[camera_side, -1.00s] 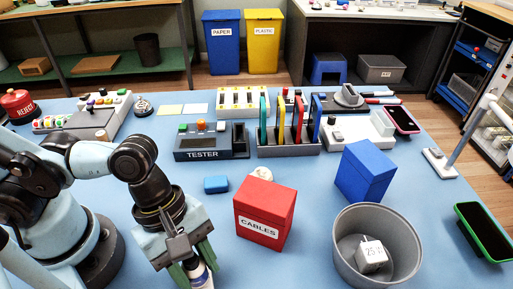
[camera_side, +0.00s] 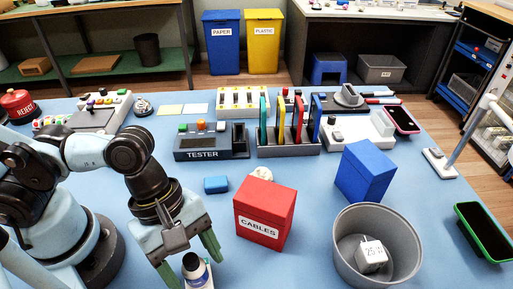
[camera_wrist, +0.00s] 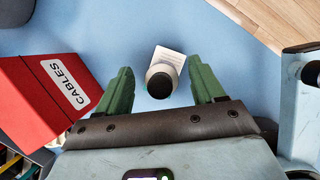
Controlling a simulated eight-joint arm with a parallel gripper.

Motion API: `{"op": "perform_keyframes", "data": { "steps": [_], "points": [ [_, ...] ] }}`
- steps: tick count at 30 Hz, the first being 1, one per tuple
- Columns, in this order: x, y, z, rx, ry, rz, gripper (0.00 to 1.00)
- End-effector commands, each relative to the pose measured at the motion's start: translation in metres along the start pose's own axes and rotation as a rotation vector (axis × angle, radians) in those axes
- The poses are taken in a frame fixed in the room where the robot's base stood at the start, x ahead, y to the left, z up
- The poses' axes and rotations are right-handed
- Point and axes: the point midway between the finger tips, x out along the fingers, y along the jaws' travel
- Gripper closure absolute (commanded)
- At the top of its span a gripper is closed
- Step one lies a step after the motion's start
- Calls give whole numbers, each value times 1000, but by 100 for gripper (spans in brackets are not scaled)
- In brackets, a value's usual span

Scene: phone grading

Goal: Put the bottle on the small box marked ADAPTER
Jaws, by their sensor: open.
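The bottle (camera_side: 196,270), white with a dark cap, is upright at the bottom edge of the side view. The wrist view shows the bottle (camera_wrist: 162,72) from above, its black cap between the two fingers. A small white box or card (camera_wrist: 171,54) with faint print shows under or directly behind the bottle; I cannot read its print or tell for sure that the bottle rests on it. My gripper (camera_side: 189,259) is open, its green fingers apart on either side of the bottle with gaps. In the wrist view, my gripper (camera_wrist: 160,80) also shows clear space beside the bottle.
A red CABLES box (camera_side: 264,213) stands right of my gripper. Beyond are a blue box (camera_side: 366,172), a grey bin (camera_side: 345,222) holding a white cube, and the TESTER (camera_side: 204,148). A small blue block (camera_side: 216,184) lies behind. Free table lies between bottle and CABLES box.

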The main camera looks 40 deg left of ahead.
Motion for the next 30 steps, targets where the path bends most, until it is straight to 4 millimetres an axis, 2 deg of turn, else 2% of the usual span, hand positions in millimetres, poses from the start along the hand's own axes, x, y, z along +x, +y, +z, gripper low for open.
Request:
{"op": "perform_keyframes", "data": {
  "steps": [14, 30],
  "points": [
    [-41, 0, -1, -2, 0, 1, 32],
    [-99, 0, 0, -1, 0, 0, 32]
  ]
}}
